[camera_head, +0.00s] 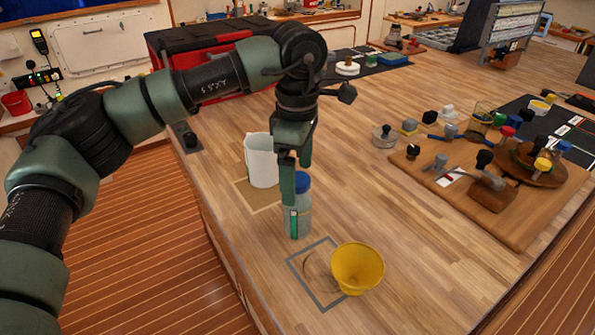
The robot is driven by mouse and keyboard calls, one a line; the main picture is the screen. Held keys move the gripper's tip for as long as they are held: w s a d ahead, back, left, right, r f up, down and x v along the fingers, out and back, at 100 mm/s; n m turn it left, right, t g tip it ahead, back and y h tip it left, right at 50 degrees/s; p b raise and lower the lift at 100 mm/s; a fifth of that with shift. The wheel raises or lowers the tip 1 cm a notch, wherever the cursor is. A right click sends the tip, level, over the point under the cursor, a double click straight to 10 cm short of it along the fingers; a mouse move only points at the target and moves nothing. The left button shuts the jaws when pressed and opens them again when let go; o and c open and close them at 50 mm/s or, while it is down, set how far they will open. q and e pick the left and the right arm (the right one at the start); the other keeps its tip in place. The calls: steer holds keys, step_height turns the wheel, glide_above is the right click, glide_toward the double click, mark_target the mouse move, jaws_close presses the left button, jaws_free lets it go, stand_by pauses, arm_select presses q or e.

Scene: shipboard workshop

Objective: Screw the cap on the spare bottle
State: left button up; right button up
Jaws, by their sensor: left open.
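A clear bottle (303,218) with a blue cap (302,182) on top stands upright near the left edge of the wooden bench. I cannot tell whether the cap is screwed tight. My left gripper (296,178) points down at the bottle, open. One finger hangs in front of the cap and bottle's left side, hiding part of them; the other ends behind the cap. I cannot tell whether either finger touches. My right gripper is not in view.
A white jug (262,162) stands on a tan square behind the bottle. A yellow cup (357,268) is in front, overlapping a grey-outlined square (316,293). A wooden board (420,176) with many small parts lies right. The bench middle is clear.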

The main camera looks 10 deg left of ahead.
mark_target(297, 178)
arm_select(q)
steer(key=shift+r+p, duration=1.9)
steer(key=shift+r, duration=1.15)
